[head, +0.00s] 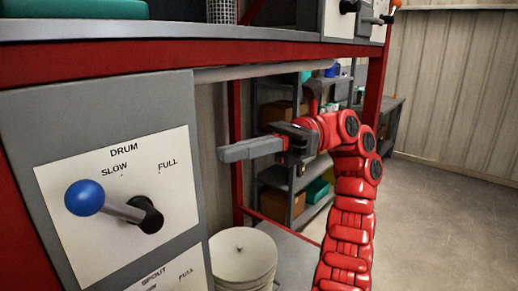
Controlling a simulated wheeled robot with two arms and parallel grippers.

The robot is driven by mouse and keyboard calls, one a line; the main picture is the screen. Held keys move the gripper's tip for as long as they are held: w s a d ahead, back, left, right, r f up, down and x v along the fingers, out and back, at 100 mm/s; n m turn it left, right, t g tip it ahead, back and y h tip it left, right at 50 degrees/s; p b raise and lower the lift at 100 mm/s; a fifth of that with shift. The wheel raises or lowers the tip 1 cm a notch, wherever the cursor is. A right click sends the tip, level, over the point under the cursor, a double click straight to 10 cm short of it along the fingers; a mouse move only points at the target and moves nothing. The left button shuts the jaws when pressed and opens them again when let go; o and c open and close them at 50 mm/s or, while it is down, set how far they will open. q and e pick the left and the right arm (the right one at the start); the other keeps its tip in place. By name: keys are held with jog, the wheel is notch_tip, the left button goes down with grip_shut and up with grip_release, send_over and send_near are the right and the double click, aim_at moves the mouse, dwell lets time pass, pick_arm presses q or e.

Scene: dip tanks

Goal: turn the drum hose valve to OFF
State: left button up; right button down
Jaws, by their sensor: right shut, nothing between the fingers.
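The drum valve panel (60,235) is a white plate marked DRUM, SLOW and FULL on a grey box at the left. Its lever (122,209) has a black hub and a blue ball knob (84,197). The lever sticks out of the panel, with the knob to the left of the hub and below the SLOW mark. No OFF mark is visible. My right gripper (228,154) is shut and empty, right of the panel and apart from the lever, with its fingers pointing left. My left gripper is out of view.
Below is a second panel marked SPOUT (160,280), cut off by the frame. A red and grey bench (180,55) runs above. A pale bucket (243,255) stands under it. Shelves (300,195) with boxes stand behind my right arm. Open floor (450,220) lies at the right.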

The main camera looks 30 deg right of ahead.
jog(key=shift+w+d+f, duration=0.1)
jog(key=shift+w+d, duration=0.05)
jog(key=shift+d, duration=0.8)
jog(key=shift+w+d, duration=0.15)
jog(key=shift+d, duration=0.75)
